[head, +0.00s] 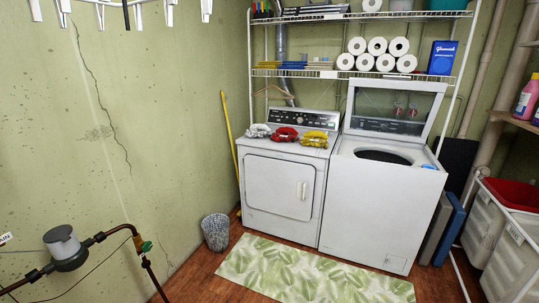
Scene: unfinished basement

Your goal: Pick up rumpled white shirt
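A rumpled white shirt (259,131) lies in a small heap on top of the dryer (279,187), at its left. A rumpled red cloth (285,134) and a rumpled yellow cloth (314,138) lie in a row to its right on the same top. The shirt looks greyish white and is small in the head view. Neither of my grippers shows in this view.
A top-loading washer (367,205) with its lid up stands right of the dryer. A leaf-patterned mat (310,273) lies in front, and a wastebasket (216,232) and yellow pole (230,142) stand left. Pipes (130,228) are at lower left; hampers (500,235) at right.

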